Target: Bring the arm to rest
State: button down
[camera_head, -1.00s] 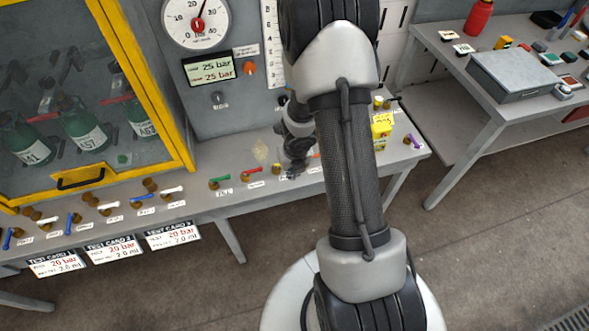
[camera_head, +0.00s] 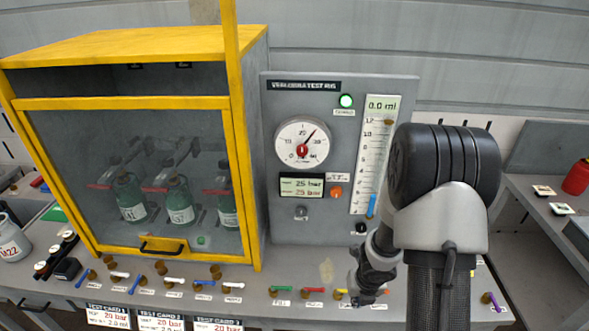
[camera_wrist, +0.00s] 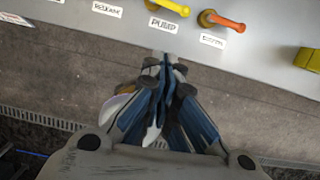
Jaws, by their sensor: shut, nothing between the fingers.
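My gripper (camera_head: 365,297) hangs at the front of the bench (camera_head: 262,285), in front of the row of small coloured valve handles. In the wrist view my gripper (camera_wrist: 168,62) has its dark fingers together at the tips, with nothing between them. Its tips show against the bench's front edge, close below the PUMP label (camera_wrist: 163,26). My arm comes down on the right side of the head view and hides part of the bench behind it.
A yellow-framed cabinet (camera_head: 236,160) with green cylinders (camera_head: 180,200) stands at the left. A grey gauge panel (camera_head: 335,100) stands behind my gripper. An orange handle (camera_wrist: 225,22) and a yellow block (camera_wrist: 309,60) are right of the fingers. Another table (camera_head: 540,215) is at the right.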

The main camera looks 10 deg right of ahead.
notch_tip(320, 180, up, 22)
jog(key=s+d+m+t+h+b, duration=0.15)
jog(key=m+h, duration=0.25)
jog(key=m, duration=1.3)
jog(key=s+a+r+m+y, duration=0.2)
jog(key=s+a+r+m, duration=0.1)
jog(key=s+a+m, duration=0.4)
jog(key=s+a+r+m+y+b, duration=0.1)
jog(key=s+a+r+m, duration=0.3)
jog(key=s+a+m, duration=0.4)
jog(key=shift+s+a+r+m+y, duration=0.2)
jog(key=shift+s+m+y, duration=0.55)
jog(key=shift+s, duration=0.5)
jog(key=shift+t, duration=0.25)
